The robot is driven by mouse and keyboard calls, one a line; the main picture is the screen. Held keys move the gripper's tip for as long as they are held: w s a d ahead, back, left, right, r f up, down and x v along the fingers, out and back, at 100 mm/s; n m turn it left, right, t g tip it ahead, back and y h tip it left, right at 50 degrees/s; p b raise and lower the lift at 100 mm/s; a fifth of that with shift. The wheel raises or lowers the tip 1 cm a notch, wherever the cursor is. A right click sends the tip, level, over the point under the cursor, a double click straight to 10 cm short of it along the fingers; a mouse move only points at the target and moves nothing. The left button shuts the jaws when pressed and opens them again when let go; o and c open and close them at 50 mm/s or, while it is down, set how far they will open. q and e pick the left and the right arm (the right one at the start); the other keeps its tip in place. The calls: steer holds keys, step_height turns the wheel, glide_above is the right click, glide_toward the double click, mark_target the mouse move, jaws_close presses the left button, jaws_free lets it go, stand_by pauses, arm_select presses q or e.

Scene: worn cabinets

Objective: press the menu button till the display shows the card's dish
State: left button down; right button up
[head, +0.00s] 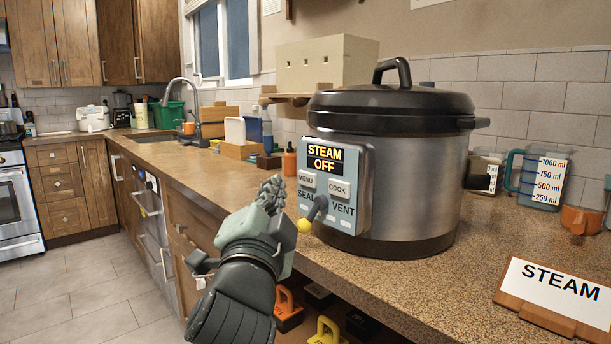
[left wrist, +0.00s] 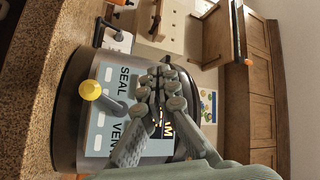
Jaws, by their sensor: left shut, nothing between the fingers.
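The cooker (head: 420,180) stands on the counter with its black lid on. Its panel (head: 350,200) carries a display (head: 325,159) that reads STEAM over OFF. Below it sit the MENU button (head: 306,180) and the COOK button (head: 339,188). The card (head: 556,290) in a wooden holder reads STEAM. My left gripper (head: 271,190) is shut and empty, left of the MENU button and apart from it in the head view. In the left wrist view the left gripper (left wrist: 163,84) covers much of the panel, including the buttons. My right gripper is not in view.
A lever with a yellow knob (head: 304,225) sticks out below the buttons, between SEAL and VENT. A measuring jug (head: 542,178) stands right of the cooker. An orange bottle (head: 289,160) stands behind the panel's left side. Open counter lies in front of the cooker.

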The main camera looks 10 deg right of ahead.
arm_select(q)
steer(key=shift+s+a, duration=0.6)
steer(key=shift+a, duration=0.25)
